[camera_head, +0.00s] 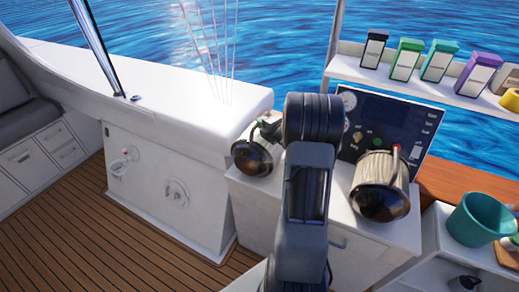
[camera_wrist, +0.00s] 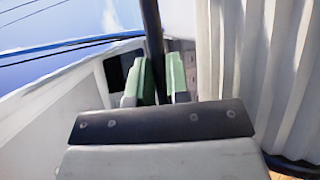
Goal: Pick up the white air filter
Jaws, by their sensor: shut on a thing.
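In the wrist view, the green-padded fingers of my gripper (camera_wrist: 160,82) are closed around an upright dark bar (camera_wrist: 153,40), which looks like a handle. A large white pleated body (camera_wrist: 280,70), which looks like the air filter, stands close at the right of the fingers. Whether the bar is joined to it is not clear. In the head view, two pleated, dark-capped cylinders show on the white counter: one at the left (camera_head: 252,158), partly behind my arm, and a paler one at the right (camera_head: 380,185).
A dark instrument panel (camera_head: 385,125) stands behind the right cylinder. A shelf (camera_head: 430,85) with several coloured boxes is at the upper right. A teal bucket (camera_head: 475,220) stands at the right. The wooden deck (camera_head: 95,240) at the left is clear.

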